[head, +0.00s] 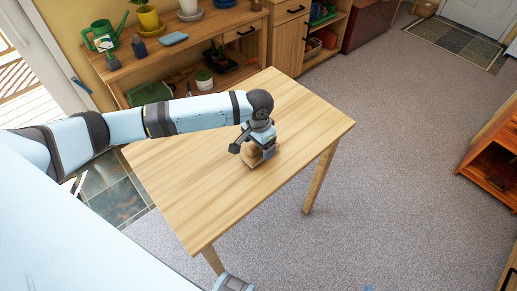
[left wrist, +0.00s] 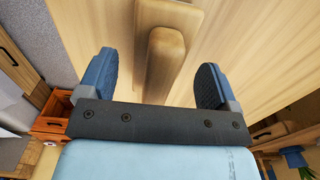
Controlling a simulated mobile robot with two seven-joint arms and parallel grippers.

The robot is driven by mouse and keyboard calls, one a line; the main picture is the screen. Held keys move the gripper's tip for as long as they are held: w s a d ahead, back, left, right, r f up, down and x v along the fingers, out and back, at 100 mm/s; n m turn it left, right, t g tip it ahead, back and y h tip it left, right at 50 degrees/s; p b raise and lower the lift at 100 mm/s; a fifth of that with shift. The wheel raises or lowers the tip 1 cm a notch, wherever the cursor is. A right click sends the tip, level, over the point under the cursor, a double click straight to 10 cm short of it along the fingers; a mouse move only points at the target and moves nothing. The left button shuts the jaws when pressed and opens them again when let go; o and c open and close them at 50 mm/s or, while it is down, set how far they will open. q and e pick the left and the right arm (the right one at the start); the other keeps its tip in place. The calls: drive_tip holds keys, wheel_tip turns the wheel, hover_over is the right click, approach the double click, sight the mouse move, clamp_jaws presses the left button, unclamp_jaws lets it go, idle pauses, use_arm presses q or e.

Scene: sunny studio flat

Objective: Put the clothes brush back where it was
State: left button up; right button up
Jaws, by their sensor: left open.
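The clothes brush (head: 250,157) is a light wooden piece on the wooden table (head: 185,185), near the table's middle. My left gripper (head: 256,143) is above it and partly hides it in the head view. In the left wrist view, the brush (left wrist: 166,50) shows as a wooden block with a narrower raised part. That raised part lies between the two blue-grey fingers of my left gripper (left wrist: 156,62). The fingers are open, with a gap on each side of the wood. My right gripper cannot be made out.
The tabletop around the brush is bare. A wooden shelf unit (head: 215,28) with a green watering can (head: 103,37), plant pots and a blue cloth (head: 173,39) stands behind the table. Grey carpet (head: 400,150) lies free to the right. An orange-brown cabinet (head: 490,165) is at the right edge.

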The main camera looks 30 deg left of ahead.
use_arm(q)
wheel_tip(320, 180, up, 9)
drive_tip(key=shift+r, duration=0.1)
idle(0.6)
drive_tip(key=s+d+f+t+h+p, duration=0.2)
drive_tip(key=s+d+f+h+p, duration=0.1)
drive_tip(key=d, duration=0.3)
drive_tip(key=s+d+f+t+h+p, duration=0.2)
drive_tip(key=s+d+f+t+p, duration=0.15)
drive_tip(key=d, duration=0.25)
drive_tip(key=s+a+t+y+p, duration=0.1)
drive_tip(key=s+a+t+p, duration=0.1)
drive_tip(key=s, duration=0.5)
drive_tip(key=s+a+t+p, duration=0.2)
drive_tip(key=s+a+t, duration=0.1)
drive_tip(key=s, duration=0.5)
drive_tip(key=shift+f+n+y, duration=0.25)
drive_tip(key=shift+n+y, duration=0.15)
drive_tip(key=shift+t, duration=0.25)
